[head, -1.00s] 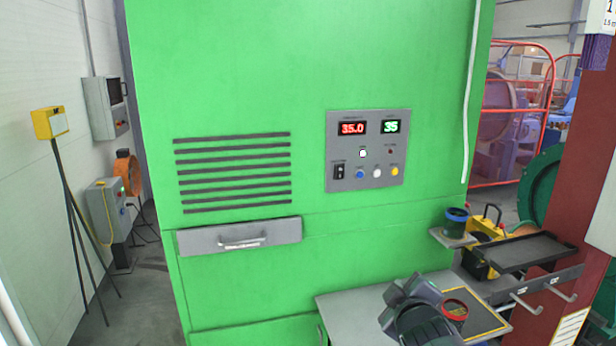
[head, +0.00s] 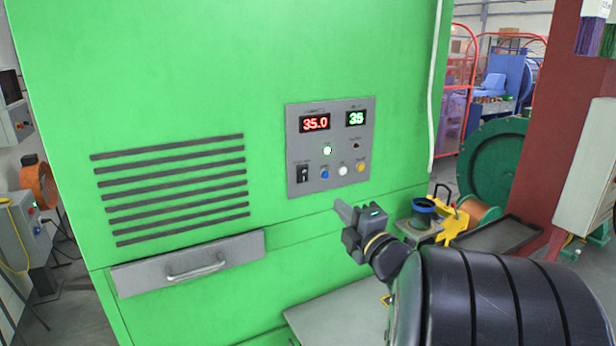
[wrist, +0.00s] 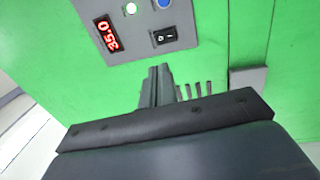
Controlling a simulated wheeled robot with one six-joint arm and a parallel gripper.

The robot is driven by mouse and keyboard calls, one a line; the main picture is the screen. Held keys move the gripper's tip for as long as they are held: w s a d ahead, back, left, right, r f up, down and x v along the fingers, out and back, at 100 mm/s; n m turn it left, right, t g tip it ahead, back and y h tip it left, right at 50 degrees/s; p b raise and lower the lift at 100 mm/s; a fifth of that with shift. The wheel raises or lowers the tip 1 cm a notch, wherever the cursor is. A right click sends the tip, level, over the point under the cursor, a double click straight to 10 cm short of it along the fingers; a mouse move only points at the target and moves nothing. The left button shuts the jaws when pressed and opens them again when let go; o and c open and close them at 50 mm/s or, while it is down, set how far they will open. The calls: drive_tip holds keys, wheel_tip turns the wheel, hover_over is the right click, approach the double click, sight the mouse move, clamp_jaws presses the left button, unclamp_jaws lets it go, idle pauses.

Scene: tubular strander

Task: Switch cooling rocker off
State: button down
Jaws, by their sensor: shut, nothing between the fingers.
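The cooling rocker (head: 303,173) is a small black switch at the lower left of the grey control panel (head: 328,181) on the green cabinet. In the wrist view the rocker (wrist: 164,37) lies just beyond the fingertips, with a visible gap. My gripper (head: 341,207) is below and to the right of the rocker in the head view, its fingers pointing toward the panel. In the wrist view my gripper (wrist: 159,70) has its fingers together and empty. The rocker's tilt is too small to tell. The panel's green lamp (head: 327,150) is lit.
A drawer with a handle (head: 196,265) is at lower left. A grey table (head: 335,310) and a shelf with a dark cup (head: 424,212) lie below and right.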

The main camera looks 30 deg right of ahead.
sight(305, 170)
drive_tip(key=shift+w, duration=0.1)
drive_tip(key=w+p, duration=0.1)
drive_tip(key=w, duration=0.3)
drive_tip(key=w+r+p, duration=0.1)
drive_tip(key=w+p, duration=0.1)
drive_tip(key=w, duration=0.3)
drive_tip(key=w+r+p, duration=0.1)
drive_tip(key=w+p, duration=0.1)
drive_tip(key=w, duration=0.2)
drive_tip(key=shift+w+a, duration=0.15)
drive_tip(key=shift+a, duration=0.1)
drive_tip(key=shift+w+f, duration=0.1)
drive_tip(key=shift+w, duration=0.15)
drive_tip(key=shift+w+b, duration=0.15)
drive_tip(key=shift+b, duration=0.7)
drive_tip(key=shift+r, duration=0.35)
drive_tip(key=shift+f, duration=0.1)
